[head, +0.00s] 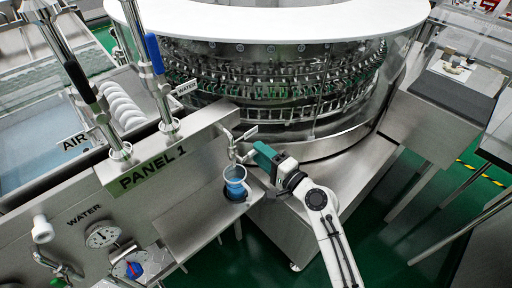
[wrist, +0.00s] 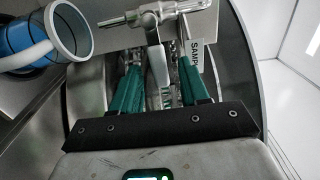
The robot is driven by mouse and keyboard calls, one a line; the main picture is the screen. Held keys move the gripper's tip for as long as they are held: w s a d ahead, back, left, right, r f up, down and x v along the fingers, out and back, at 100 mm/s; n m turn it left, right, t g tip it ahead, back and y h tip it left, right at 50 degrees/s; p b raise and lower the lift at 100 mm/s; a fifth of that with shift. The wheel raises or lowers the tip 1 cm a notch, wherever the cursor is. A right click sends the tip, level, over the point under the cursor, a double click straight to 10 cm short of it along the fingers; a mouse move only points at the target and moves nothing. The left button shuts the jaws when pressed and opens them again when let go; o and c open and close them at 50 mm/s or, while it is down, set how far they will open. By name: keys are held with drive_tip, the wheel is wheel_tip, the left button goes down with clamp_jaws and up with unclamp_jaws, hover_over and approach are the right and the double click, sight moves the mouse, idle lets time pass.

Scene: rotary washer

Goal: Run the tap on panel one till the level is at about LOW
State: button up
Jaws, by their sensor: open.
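The tap (head: 232,147) sticks out of the right end of the panel marked PANEL 1 (head: 152,168). In the wrist view the metal tap (wrist: 170,12) crosses the top, and its pale lever (wrist: 158,66) hangs between my fingers. My gripper (head: 258,152) has teal fingers and is right beside the tap. In the wrist view my gripper (wrist: 158,68) is open, a finger on each side of the lever, with gaps showing. A blue jug (head: 236,186) with a pale rim stands below the tap. The jug (wrist: 32,38) also shows at upper left. Its level and any LOW mark cannot be read.
The jug is on a small metal shelf (head: 225,218). A round washer (head: 270,85) with a white top rim stands behind. Tall pipes with blue (head: 154,54) and black (head: 79,82) handles rise at left. A gauge (head: 103,235) is at lower left.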

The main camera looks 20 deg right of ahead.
drive_tip(key=shift+x, duration=1.35)
drive_tip(key=shift+c, duration=0.2)
drive_tip(key=shift+s, duration=0.1)
clamp_jaws()
